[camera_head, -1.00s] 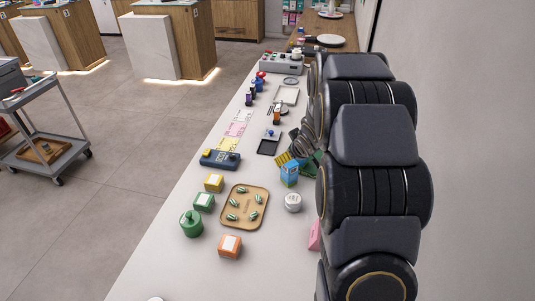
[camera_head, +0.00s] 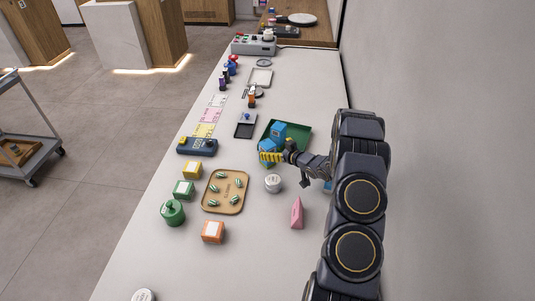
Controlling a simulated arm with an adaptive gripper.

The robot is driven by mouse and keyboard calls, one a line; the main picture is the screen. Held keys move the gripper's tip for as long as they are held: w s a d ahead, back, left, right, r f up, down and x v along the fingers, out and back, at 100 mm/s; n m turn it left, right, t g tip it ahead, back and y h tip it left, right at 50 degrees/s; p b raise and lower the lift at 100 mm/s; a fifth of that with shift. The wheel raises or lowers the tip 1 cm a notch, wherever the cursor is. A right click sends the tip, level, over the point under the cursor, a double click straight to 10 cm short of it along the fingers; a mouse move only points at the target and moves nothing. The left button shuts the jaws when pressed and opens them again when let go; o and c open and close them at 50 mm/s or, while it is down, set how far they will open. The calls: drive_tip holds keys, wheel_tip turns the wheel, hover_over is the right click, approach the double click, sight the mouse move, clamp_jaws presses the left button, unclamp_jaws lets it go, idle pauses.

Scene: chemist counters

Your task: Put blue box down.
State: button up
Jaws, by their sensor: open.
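A green tray (camera_head: 301,132) lies on the counter near the wall. A blue box (camera_head: 278,131) stands in it, toward its far left part. Another blue shape (camera_head: 266,146) shows just in front of it, partly hidden by my gripper; I cannot tell whether it is a separate box. My gripper (camera_head: 268,157), with yellow fingers, is open at the near left edge of the tray, right beside the blue shape. Whether the fingers touch it is too small to tell.
A white round jar (camera_head: 273,183) and a pink wedge (camera_head: 297,213) stand on the near side. A wooden tray (camera_head: 243,176) with striped capsules lies to the left. My arm runs along the wall side.

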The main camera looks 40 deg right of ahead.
sight(268, 144)
drive_tip(key=x, duration=0.4)
drive_tip(key=shift+w+f, duration=0.2)
drive_tip(key=c, duration=1.1)
drive_tip(key=shift+d, duration=0.1)
drive_tip(key=shift+c, duration=0.4)
drive_tip(key=shift+r, duration=0.2)
